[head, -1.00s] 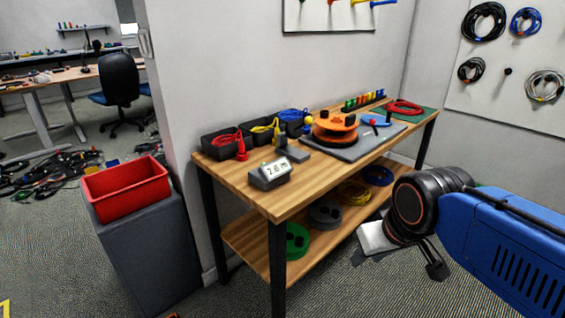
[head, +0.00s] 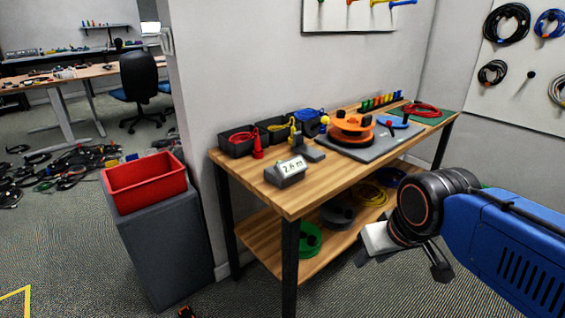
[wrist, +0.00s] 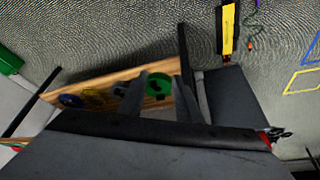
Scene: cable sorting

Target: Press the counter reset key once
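The counter (head: 286,172) is a small grey box with a white display reading about 2.6 m. It sits on the wooden workbench (head: 262,190) near its front left end. Its reset key is too small to make out. My gripper (head: 405,258) is right of the bench and lower than its top, well apart from the counter. In the wrist view my gripper (wrist: 164,92) has its two fingers spread with nothing held between them. The counter cannot be made out in the wrist view.
Black bins (head: 238,141) with cables, a red pointed object (head: 257,148) and an orange reel (head: 352,128) share the bench top. A red bin (head: 146,182) stands on a grey cabinet (head: 165,250) at left. Reels lie on the lower shelf.

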